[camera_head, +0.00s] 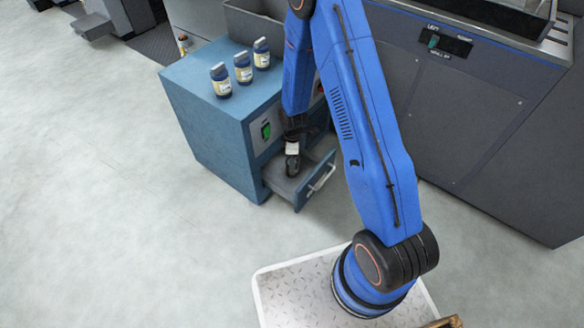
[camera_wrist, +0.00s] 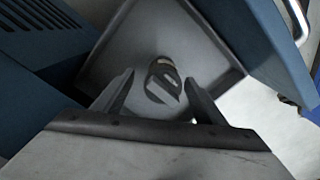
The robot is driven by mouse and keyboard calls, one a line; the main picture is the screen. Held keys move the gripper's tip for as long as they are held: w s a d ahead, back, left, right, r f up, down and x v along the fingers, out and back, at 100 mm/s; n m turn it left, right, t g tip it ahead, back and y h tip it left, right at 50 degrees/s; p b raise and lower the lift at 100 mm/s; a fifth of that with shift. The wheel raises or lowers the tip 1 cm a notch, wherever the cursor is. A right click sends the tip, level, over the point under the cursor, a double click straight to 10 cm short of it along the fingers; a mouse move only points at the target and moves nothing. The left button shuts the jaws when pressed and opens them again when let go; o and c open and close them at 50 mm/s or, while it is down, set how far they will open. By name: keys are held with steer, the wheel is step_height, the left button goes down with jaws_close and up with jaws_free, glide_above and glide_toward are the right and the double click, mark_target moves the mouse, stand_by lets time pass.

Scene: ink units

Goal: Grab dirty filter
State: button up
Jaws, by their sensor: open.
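The dirty filter (camera_wrist: 163,80), a small dark cylinder with a pale patch, is inside the open grey drawer (camera_wrist: 205,50) in the wrist view. My gripper (camera_wrist: 160,96) is open, with one finger on each side of the filter in the picture. I cannot tell whether the fingers touch it. In the head view my gripper (camera_head: 292,168) points down into the drawer (camera_head: 318,182) of the blue cabinet (camera_head: 215,140). There I cannot make out the filter apart from the dark gripper.
A large dark machine (camera_head: 460,110) stands to the right. The floor (camera_head: 90,200) at the left is clear.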

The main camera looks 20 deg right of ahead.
steer(key=shift+s+a+f, duration=0.1)
steer(key=shift+s+f, duration=0.05)
steer(key=shift+f, duration=1.2)
steer(key=shift+s+f, duration=0.1)
steer(key=shift+f, duration=1.25)
steer(key=c, duration=1.2)
